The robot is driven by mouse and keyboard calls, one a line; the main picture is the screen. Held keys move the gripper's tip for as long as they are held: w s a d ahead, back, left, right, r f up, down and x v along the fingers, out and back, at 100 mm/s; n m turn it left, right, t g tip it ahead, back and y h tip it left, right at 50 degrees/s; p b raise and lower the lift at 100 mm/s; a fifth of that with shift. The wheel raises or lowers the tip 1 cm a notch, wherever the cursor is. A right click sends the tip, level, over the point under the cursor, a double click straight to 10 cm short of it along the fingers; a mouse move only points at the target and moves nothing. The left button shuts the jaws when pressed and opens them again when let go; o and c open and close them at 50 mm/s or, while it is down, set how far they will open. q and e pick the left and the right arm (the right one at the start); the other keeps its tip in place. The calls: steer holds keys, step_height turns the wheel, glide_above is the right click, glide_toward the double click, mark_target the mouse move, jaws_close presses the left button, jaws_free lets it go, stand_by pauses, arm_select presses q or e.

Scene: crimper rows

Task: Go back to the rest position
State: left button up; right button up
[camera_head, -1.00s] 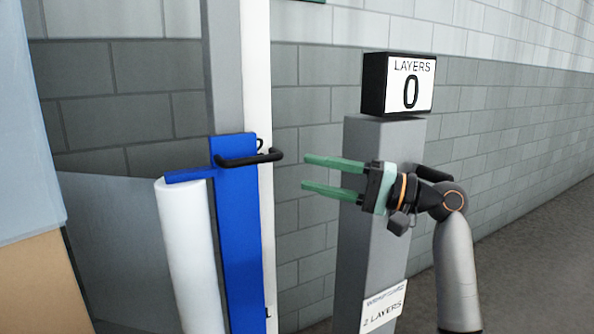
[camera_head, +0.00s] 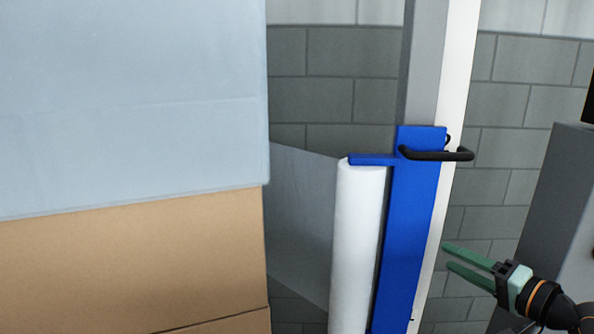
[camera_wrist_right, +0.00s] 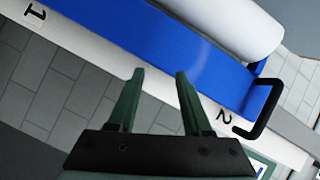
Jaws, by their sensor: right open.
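My right gripper (camera_head: 455,257) is at the lower right of the head view, with its two green fingers apart and nothing between them. It is to the right of the blue carriage (camera_head: 408,230) and below the black handle (camera_head: 436,154), touching neither as far as I can see. In the right wrist view the open fingers (camera_wrist_right: 153,75) point toward the blue carriage (camera_wrist_right: 150,40), and the black handle (camera_wrist_right: 262,108) is to their right. My left gripper is not in view.
A white film roll (camera_head: 357,250) hangs beside the blue carriage, with a translucent film sheet (camera_head: 300,220) running left from it. Stacked cardboard boxes (camera_head: 130,265), wrapped in pale film above, fill the left. A grey post (camera_head: 560,190) stands at the right before a block wall.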

steer(key=s+a+f+n+h, duration=0.1)
steer(key=a+f, duration=0.1)
steer(key=f, duration=0.4)
steer(key=s+a+f+n+h, duration=0.1)
steer(key=s+a+f+h, duration=0.1)
steer(key=f, duration=0.4)
steer(key=s+a+f+n, duration=0.7)
steer(key=s+a+f, duration=0.1)
steer(key=s, duration=0.2)
arm_select(q)
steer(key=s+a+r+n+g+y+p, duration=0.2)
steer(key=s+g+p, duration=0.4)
steer(key=p, duration=1.5)
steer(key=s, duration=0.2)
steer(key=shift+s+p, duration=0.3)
arm_select(e)
steer(key=s+a+r+n+g+h, duration=0.1)
steer(key=s+g, duration=0.4)
steer(key=s, duration=0.7)
steer(key=shift+s+a+r+g+h, duration=0.35)
steer(key=shift+a+r+g+h, duration=0.05)
steer(key=shift+a+r+h, duration=0.1)
